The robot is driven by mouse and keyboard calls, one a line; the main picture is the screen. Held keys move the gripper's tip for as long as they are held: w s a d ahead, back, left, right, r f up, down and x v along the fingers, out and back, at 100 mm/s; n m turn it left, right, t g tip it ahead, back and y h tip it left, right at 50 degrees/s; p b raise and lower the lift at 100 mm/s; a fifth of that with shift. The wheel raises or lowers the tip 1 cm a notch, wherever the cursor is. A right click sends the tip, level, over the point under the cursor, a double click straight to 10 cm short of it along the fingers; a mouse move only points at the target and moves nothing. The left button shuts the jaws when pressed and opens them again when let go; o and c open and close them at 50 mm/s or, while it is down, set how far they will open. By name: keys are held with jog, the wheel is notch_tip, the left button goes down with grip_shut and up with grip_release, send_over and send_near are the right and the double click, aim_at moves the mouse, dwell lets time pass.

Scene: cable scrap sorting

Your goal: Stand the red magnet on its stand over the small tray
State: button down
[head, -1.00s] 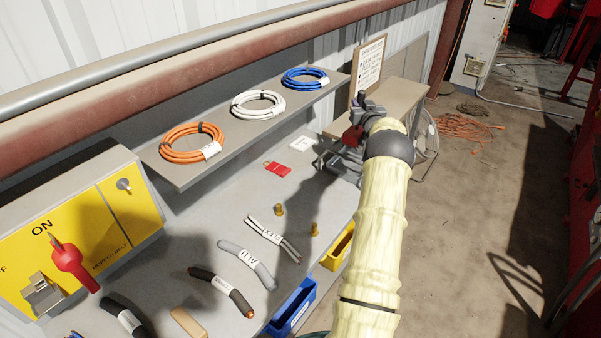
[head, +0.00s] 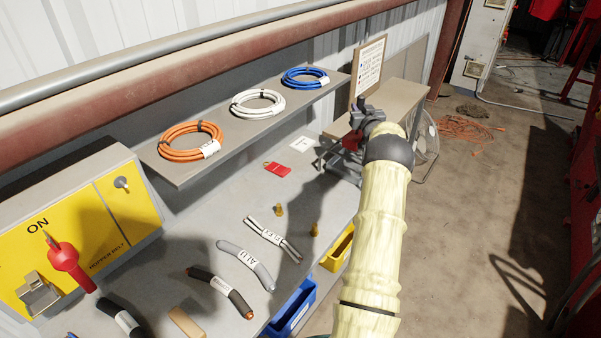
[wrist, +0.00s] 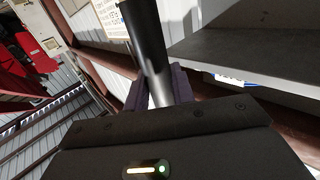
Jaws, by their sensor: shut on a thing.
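My gripper (head: 360,118) is at the far end of the bench, just beyond the round dark wrist joint. In the wrist view its two purple-grey fingers (wrist: 160,90) are shut on a black cylinder (wrist: 150,45), which looks like the magnet's handle. In the head view a red part, which I take to be the red magnet (head: 352,141), shows just below the fingers. It is partly hidden by my arm. A grey metal frame, possibly the stand (head: 331,158), is just below and left of it. I cannot make out the small tray or whether magnet and frame touch.
A shelf (head: 225,130) with orange, white and blue cable coils runs along the wall. A sign board (head: 369,68) stands behind my gripper. Cable pieces, brass fittings and a red tag (head: 277,169) lie on the bench. Blue (head: 293,308) and yellow (head: 338,248) bins hang at its front edge.

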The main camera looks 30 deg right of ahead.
jog(key=shift+f+b, duration=1.7)
jog(key=shift+f, duration=0.3)
dwell(2.6)
jog(key=c, duration=1.1)
grip_release()
jog(key=shift+f, duration=0.55)
jog(key=shift+v, duration=0.8)
jog(key=b+v, duration=0.3)
jog(key=v, duration=1.2)
jog(key=shift+s+a+r, duration=0.2)
jog(key=shift+s+r, duration=0.05)
jog(key=shift+s, duration=0.1)
